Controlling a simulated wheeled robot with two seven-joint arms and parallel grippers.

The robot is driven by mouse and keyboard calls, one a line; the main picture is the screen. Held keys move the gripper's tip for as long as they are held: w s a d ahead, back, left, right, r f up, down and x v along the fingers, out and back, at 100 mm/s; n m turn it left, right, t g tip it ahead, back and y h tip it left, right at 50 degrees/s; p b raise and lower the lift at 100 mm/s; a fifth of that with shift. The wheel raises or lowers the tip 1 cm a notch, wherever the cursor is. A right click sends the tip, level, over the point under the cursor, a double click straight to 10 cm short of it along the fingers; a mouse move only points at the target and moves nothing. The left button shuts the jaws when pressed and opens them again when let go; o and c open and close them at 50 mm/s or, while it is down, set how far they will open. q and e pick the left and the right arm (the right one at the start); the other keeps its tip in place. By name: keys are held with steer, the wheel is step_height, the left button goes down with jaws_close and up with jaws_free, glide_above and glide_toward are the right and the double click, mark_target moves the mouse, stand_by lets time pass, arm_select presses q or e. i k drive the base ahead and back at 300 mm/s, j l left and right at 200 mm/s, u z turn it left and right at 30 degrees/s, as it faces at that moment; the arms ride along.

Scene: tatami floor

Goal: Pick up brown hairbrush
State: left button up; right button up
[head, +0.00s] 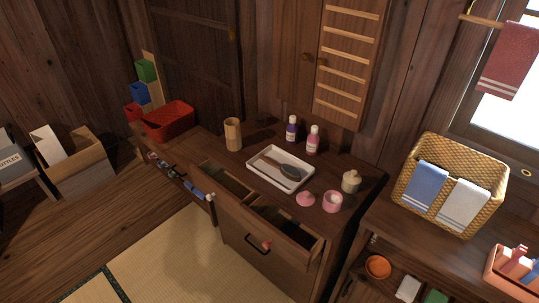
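The brown hairbrush (272,161) lies in a white rectangular tray (288,188) on top of the dark wooden cabinet (230,164). Its brown handle points to the upper left and its dark grey oval head to the lower right. The whole brush shows, with nothing over it. Neither of my grippers shows in the head view.
Behind the tray stand a purple bottle (291,129) and a pink bottle (312,141). A wooden cup (233,134) is left of it; a pink jar (332,202) and a cream jar (351,181) are right. Cabinet drawers (285,232) stand open in front.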

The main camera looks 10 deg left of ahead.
mark_target(290, 172)
steer(key=i+j, duration=0.2)
steer(key=j, duration=0.2)
steer(key=i+j, duration=0.2)
steer(key=j, duration=0.2)
steer(key=i+j, duration=0.2)
steer(key=j, duration=0.2)
